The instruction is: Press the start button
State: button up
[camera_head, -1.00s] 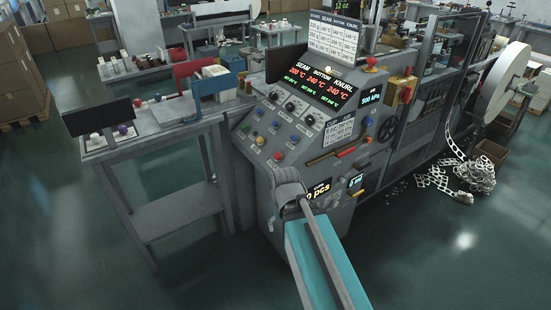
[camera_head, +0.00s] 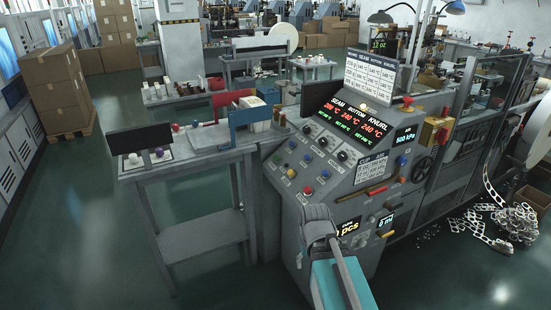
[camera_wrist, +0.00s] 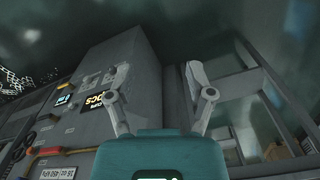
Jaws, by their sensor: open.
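The control panel (camera_head: 322,150) of a grey machine stands in the middle of the head view. It carries several small coloured buttons, including a red one (camera_head: 308,190) and a yellow-green one (camera_head: 291,173). Their labels are too small to read, so I cannot tell which is the start button. In the wrist view my gripper (camera_wrist: 161,88) has its two fingers spread, with nothing between them. The machine's grey side and its lit counter display (camera_wrist: 97,101) show beyond it, tilted.
Scrap strip (camera_head: 510,222) lies on the floor at right. Boxes (camera_head: 58,90) stand at far left. The floor at lower left is clear.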

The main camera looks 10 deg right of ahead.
grip_shut()
dwell(1.3)
